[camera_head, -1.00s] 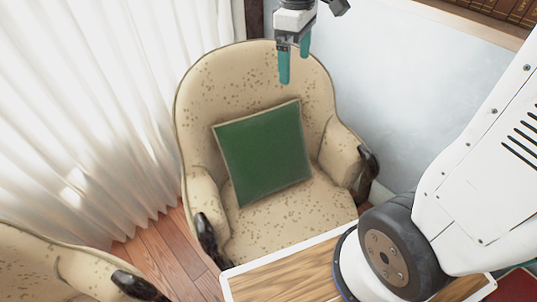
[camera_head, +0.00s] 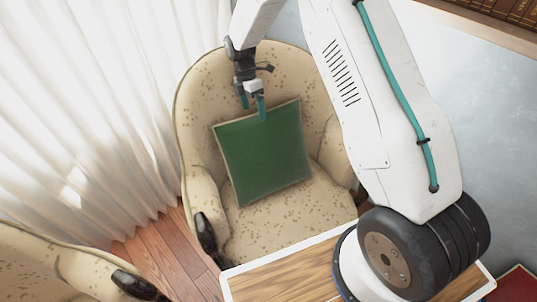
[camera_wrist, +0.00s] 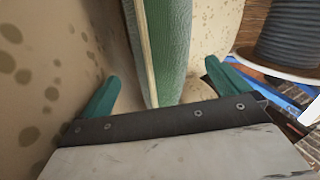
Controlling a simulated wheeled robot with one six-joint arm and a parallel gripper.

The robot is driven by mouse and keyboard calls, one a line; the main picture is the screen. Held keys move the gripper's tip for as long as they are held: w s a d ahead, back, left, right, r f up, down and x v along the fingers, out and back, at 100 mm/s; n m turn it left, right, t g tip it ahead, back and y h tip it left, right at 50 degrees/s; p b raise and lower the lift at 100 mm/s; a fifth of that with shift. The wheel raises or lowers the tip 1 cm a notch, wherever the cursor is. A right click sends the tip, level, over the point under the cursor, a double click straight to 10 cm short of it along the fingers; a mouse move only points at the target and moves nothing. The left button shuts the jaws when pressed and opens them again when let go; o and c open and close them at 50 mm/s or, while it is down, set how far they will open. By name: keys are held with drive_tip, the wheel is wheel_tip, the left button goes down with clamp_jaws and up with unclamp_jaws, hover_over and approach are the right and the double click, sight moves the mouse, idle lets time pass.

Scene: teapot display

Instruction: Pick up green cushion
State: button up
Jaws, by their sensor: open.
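The green cushion (camera_head: 262,155) with a pale edge leans against the back of the cream armchair (camera_head: 255,236) in the head view. My gripper (camera_head: 254,107) is at the cushion's upper edge, its teal fingers pointing down. In the wrist view the cushion (camera_wrist: 168,45) shows edge-on, its pale border toward the left, and lies between the directions of the two spread fingers of my gripper (camera_wrist: 163,95). The jaws are open. I cannot tell whether a finger touches the cushion.
White curtains (camera_head: 90,100) hang to the left. A second cream armchair (camera_head: 60,265) stands at the lower left. Books (camera_head: 505,12) line the upper right corner.

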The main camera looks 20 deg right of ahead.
sight(258, 118)
drive_tip(key=x, duration=0.5)
drive_tip(key=d+x, duration=0.1)
drive_tip(key=x, duration=0.1)
drive_tip(key=shift+f, duration=0.1)
drive_tip(key=c, duration=1.2)
drive_tip(key=shift+c, duration=0.4)
